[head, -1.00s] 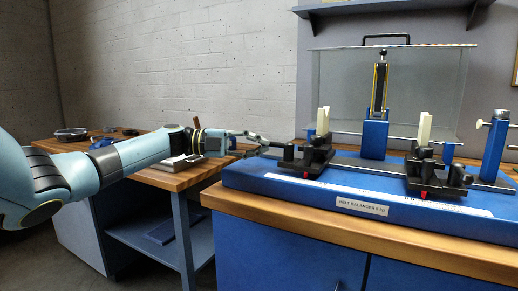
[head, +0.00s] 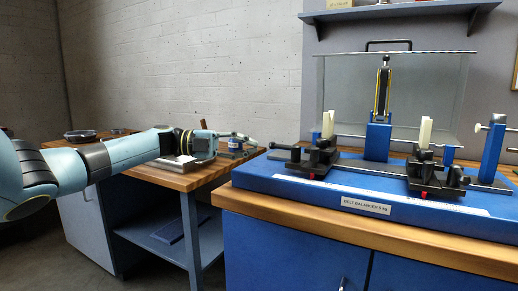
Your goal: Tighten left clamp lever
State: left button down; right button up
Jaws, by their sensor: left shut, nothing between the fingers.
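The blue belt balancer (head: 262,182) stands on the wooden-topped bench. Its left clamp (head: 318,158) is a black block with an upright cream piece (head: 327,124). A dark lever (head: 284,148) sticks out from this clamp towards the left, and a small red tip (head: 311,177) shows below it. My left gripper (head: 250,141) is left of the lever, apart from it, with a visible gap. It is shut and empty, small and seen partly end-on. My right gripper is not in view.
A second black clamp (head: 436,172) with a cream piece stands to the right. A clear guard (head: 345,95) and blue posts (head: 492,150) rise behind. A wooden side table (head: 180,180) with a pale device under my arm stands at left.

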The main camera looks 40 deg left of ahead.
pick_arm(q)
jog(key=w+a+v, duration=0.1)
jog(key=v, duration=0.5)
jog(key=shift+a+b, duration=0.25)
jog(key=shift+b, duration=0.15)
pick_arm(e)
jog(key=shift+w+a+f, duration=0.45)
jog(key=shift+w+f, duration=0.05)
pick_arm(q)
jog(key=shift+s, duration=0.1)
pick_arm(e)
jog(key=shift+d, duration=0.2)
